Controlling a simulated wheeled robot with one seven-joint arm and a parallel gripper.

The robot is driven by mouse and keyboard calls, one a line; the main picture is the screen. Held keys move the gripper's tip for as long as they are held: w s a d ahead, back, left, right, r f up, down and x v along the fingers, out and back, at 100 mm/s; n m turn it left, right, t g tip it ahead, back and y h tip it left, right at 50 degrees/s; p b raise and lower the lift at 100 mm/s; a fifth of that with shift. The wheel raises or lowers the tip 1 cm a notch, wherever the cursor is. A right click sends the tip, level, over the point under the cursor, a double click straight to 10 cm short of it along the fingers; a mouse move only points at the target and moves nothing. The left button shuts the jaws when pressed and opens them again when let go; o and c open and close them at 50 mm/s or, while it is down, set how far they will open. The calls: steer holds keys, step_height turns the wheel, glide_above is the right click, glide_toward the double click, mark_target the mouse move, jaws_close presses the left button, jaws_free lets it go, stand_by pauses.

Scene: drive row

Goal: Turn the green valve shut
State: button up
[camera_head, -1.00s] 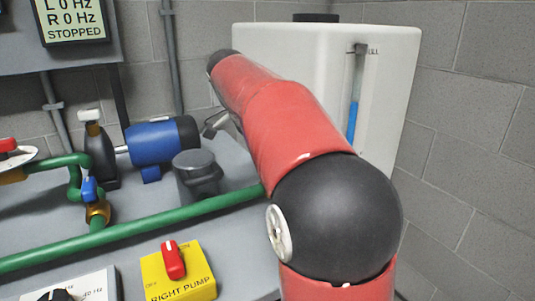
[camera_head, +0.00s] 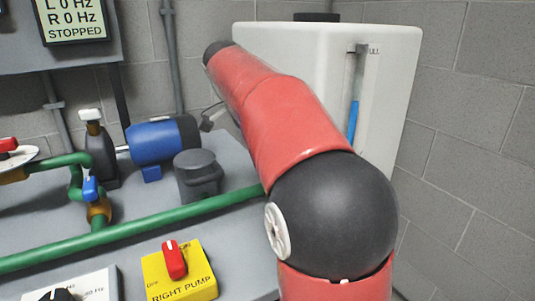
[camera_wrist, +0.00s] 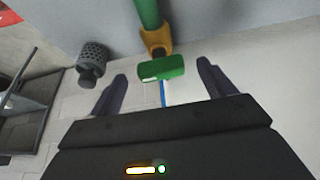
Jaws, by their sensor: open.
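In the wrist view the green valve handle (camera_wrist: 162,68) is a short green bar, lying crosswise below a brass valve body (camera_wrist: 155,38). A green pipe (camera_wrist: 147,12) runs into the brass body. My gripper (camera_wrist: 161,84) is open, with one dark finger on each side of the handle and a gap on both sides. The handle sits around or just beyond the fingertips; the exact depth is hard to judge. In the head view my red arm reaches towards the white tank, and the green valve cannot be made out there.
A white tank (camera_head: 285,55) stands at the back right. On the bench are a blue motor (camera_head: 155,143), a blue-handled valve (camera_head: 92,190), a long green pipe (camera_head: 150,227) and a yellow right-pump switch (camera_head: 195,285). A dark perforated cylinder (camera_wrist: 92,58) is left of the handle.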

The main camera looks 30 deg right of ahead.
steer(key=p+v, duration=0.1)
steer(key=v, duration=0.5)
stand_by(0.4)
